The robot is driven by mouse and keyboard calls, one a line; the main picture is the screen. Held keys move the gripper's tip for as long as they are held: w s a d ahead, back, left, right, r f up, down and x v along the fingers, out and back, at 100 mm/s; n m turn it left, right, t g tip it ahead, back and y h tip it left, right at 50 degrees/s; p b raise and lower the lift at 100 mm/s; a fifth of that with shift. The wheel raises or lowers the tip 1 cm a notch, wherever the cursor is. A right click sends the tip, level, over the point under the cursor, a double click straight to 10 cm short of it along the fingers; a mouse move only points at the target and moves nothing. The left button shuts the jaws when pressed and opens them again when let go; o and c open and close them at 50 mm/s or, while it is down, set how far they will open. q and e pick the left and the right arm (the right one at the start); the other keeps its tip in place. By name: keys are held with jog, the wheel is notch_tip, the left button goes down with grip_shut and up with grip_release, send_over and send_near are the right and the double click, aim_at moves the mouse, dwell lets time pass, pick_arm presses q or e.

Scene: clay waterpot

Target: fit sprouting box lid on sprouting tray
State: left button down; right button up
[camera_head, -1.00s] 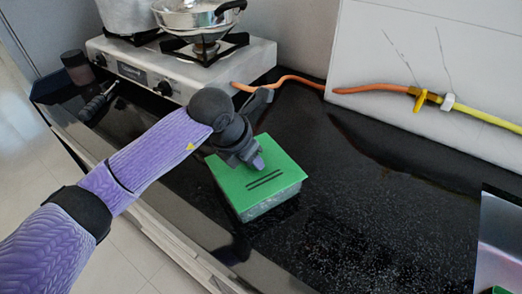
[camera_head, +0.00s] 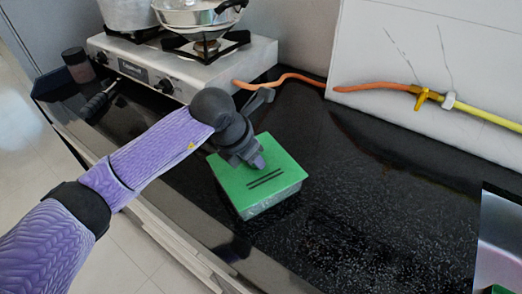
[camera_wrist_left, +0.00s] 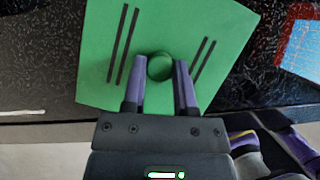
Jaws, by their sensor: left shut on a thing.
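The green sprouting box lid (camera_head: 283,165) is a flat square with dark slots and a round green knob (camera_wrist_left: 160,66). It lies over the pale sprouting tray (camera_head: 270,203), whose side shows below the lid's front edge in the head view. Whether the lid is fully seated cannot be told. My left gripper (camera_head: 257,163) is over the lid; in the left wrist view its two fingers (camera_wrist_left: 160,84) are shut on the knob, one on each side. The tray is hidden under the lid in the wrist view. My right gripper is not in view.
A gas stove (camera_head: 180,68) with a pan (camera_head: 198,14) and a pot stands at the back left. An orange hose (camera_head: 290,78) runs along the wall. A sink (camera_head: 498,245) is at the right. The dark counter (camera_head: 385,205) right of the tray is clear.

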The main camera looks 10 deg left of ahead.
pick_arm(q)
jog(key=shift+c, duration=1.6)
grip_release()
jog(key=p+v, duration=0.3)
jog(key=v, duration=0.7)
jog(key=shift+w, duration=0.2)
jog(key=shift+d, duration=0.1)
